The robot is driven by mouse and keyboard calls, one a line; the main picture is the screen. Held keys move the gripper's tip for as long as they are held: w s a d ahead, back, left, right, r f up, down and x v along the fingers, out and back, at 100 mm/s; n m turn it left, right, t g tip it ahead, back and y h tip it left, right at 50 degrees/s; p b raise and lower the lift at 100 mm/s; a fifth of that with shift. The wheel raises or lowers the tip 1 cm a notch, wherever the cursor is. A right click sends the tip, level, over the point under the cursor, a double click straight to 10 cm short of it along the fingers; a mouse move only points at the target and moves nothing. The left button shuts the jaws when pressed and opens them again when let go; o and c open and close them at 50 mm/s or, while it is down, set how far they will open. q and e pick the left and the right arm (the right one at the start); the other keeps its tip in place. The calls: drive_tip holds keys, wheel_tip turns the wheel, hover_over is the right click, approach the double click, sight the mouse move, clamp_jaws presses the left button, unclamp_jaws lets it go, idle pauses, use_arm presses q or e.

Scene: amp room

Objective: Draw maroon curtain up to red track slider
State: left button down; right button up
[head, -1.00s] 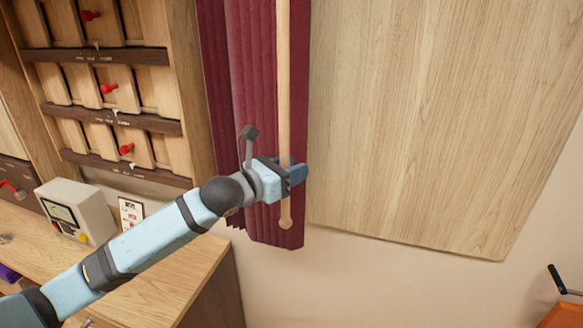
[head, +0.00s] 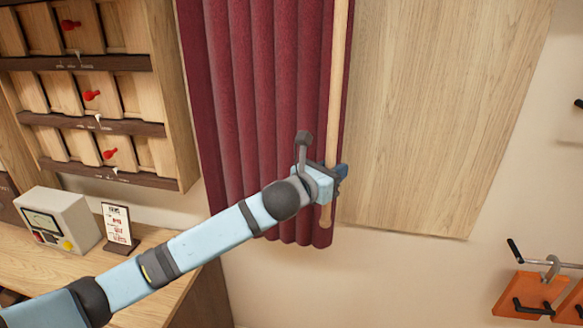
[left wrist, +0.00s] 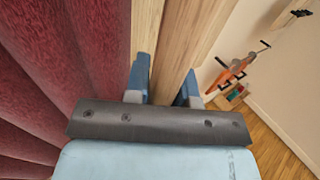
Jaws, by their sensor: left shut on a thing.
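The maroon curtain (head: 262,110) hangs in folds in front of a wooden wall panel, and it fills the left of the left wrist view (left wrist: 60,70). A pale wooden rod (head: 338,90) hangs upright along the curtain's right edge. My left gripper (head: 336,178) is shut on the rod near its lower end. In the left wrist view, the blue fingers (left wrist: 166,88) stand on either side of the rod (left wrist: 176,55). The red track slider is not in view, nor is the curtain's top. My right gripper is not in view.
The wooden panel (head: 430,120) is bare to the right of the rod. Wooden shelving with red knobs (head: 92,95) stands at left above a desk with a beige device (head: 58,218) and a small sign (head: 118,228). Orange items with black handles (head: 528,292) are at lower right.

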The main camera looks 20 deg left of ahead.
use_arm(q)
drive_tip(key=w+d, duration=0.2)
drive_tip(key=d, duration=3)
drive_tip(key=shift+w, duration=0.25)
drive_tip(key=c, duration=1)
unclamp_jaws()
drive_tip(key=shift+o, duration=0.2)
drive_tip(key=shift+a, duration=0.1)
drive_tip(key=b+v, duration=0.1)
drive_tip(key=v, duration=1.2)
drive_tip(key=shift+s+a+b, duration=0.2)
drive_tip(key=shift+s+b, duration=0.1)
drive_tip(key=shift+s, duration=0.05)
